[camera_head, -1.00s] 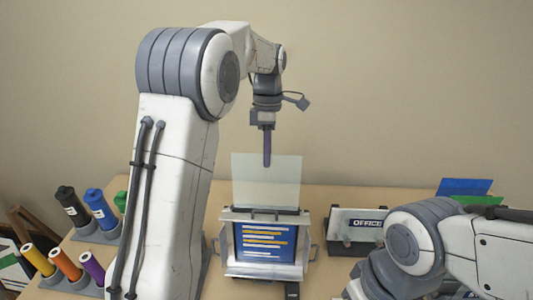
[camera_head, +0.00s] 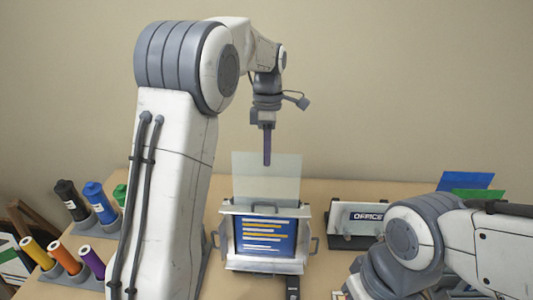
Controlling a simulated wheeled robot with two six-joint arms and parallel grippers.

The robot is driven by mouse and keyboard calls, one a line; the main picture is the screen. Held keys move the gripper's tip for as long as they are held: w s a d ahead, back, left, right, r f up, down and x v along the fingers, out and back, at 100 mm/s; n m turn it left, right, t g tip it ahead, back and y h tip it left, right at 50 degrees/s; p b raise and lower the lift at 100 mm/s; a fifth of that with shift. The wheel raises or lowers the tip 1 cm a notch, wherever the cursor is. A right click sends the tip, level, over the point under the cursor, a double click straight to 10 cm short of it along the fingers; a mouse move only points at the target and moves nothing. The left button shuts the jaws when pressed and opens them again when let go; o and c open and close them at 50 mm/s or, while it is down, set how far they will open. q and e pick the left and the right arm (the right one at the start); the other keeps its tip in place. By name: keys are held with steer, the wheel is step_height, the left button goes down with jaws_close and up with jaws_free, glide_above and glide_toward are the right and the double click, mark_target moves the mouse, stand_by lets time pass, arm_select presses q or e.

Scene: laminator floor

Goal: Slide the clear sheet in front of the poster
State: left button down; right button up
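The clear sheet (camera_head: 248,177) is pale, see-through and upright. My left gripper (camera_head: 267,158) points straight down on the middle of its top edge. I see its fingers nearly edge-on; they appear shut on the sheet, which keeps its place under them. The sheet's lower part is hidden at the top of the grey display frame (camera_head: 227,262). I cannot tell whether its hidden edge is in front of or behind the poster. The blue poster (camera_head: 265,236) with yellow and white lines sits in the frame. My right arm comes in at the lower right, its gripper out of view.
An OFFICE sign holder (camera_head: 345,216) stands right of the frame. Blue (camera_head: 466,180) and green sheets (camera_head: 475,194) stand behind my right arm. Several coloured bottles (camera_head: 95,200) and rolls (camera_head: 64,257) stand at the left. A small dark object (camera_head: 292,286) lies before the frame.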

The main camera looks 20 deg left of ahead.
mark_target(267, 187)
arm_select(q)
steer(key=shift+s+d+f+b, duration=0.1)
steer(key=shift+s+f+b, duration=0.2)
steer(key=shift+f+b, duration=1.2)
steer(key=shift+s+d+f+b, duration=0.1)
steer(key=shift+s+f+b, duration=0.2)
steer(key=shift+f+b, duration=1.2)
steer(key=shift+s+d+f+b, duration=0.1)
steer(key=shift+s+f+b, duration=0.4)
steer(key=shift+f, duration=1.8)
steer(key=shift+w, duration=0.2)
